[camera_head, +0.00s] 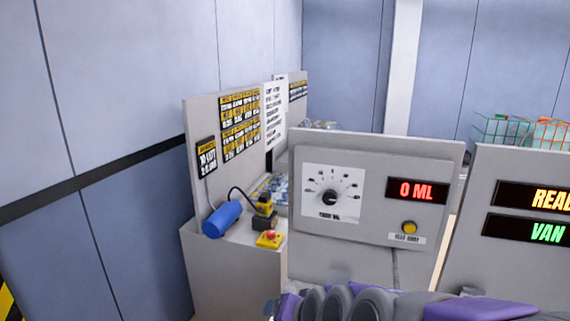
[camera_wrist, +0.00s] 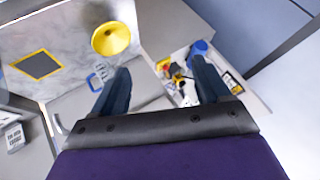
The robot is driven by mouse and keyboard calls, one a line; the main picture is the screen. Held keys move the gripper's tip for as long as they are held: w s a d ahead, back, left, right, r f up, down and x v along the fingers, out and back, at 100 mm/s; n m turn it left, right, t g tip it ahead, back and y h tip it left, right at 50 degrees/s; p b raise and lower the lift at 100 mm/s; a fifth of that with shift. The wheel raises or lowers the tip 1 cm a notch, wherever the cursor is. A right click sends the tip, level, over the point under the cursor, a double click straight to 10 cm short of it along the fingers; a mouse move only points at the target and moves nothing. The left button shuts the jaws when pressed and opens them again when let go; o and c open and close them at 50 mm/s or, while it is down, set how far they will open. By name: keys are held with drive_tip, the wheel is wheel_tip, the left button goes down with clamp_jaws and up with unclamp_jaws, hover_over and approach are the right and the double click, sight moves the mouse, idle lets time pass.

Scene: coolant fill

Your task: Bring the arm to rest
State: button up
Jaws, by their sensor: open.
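My gripper (camera_wrist: 160,67) is open in the wrist view, with its two dark fingers spread apart and nothing between them. It hangs above a counter; a yellow funnel (camera_wrist: 111,39) lies beyond the left fingertip. A blue object (camera_wrist: 199,47) and small yellow and red items show near the right fingertip. In the head view, my purple and grey arm lies low across the bottom edge, in front of the dial panel (camera_head: 300,220). The fingertips cannot be made out there.
A counter at the left holds a blue cylinder (camera_head: 221,218), a yellow-and-black device (camera_head: 264,214) and a red button on a yellow box (camera_head: 270,239). A display reads 0 ML (camera_head: 417,191). A second display panel (camera_head: 485,170) stands right. Wire baskets (camera_head: 500,131) are behind.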

drive_tip(key=s+d+f+n+g+h, duration=0.1)
drive_tip(key=s+d+g, duration=0.3)
drive_tip(key=s, duration=1)
drive_tip(key=s+d+f+n+g+h, duration=0.1)
drive_tip(key=s+d+f+g+h, duration=0.2)
drive_tip(key=s+d, duration=0.6)
drive_tip(key=s+g, duration=0.2)
drive_tip(key=s, duration=0.3)
drive_tip(key=shift+s+d+f+n, duration=0.15)
drive_tip(key=shift+s+f+n, duration=0.05)
drive_tip(key=shift+f+n, duration=0.1)
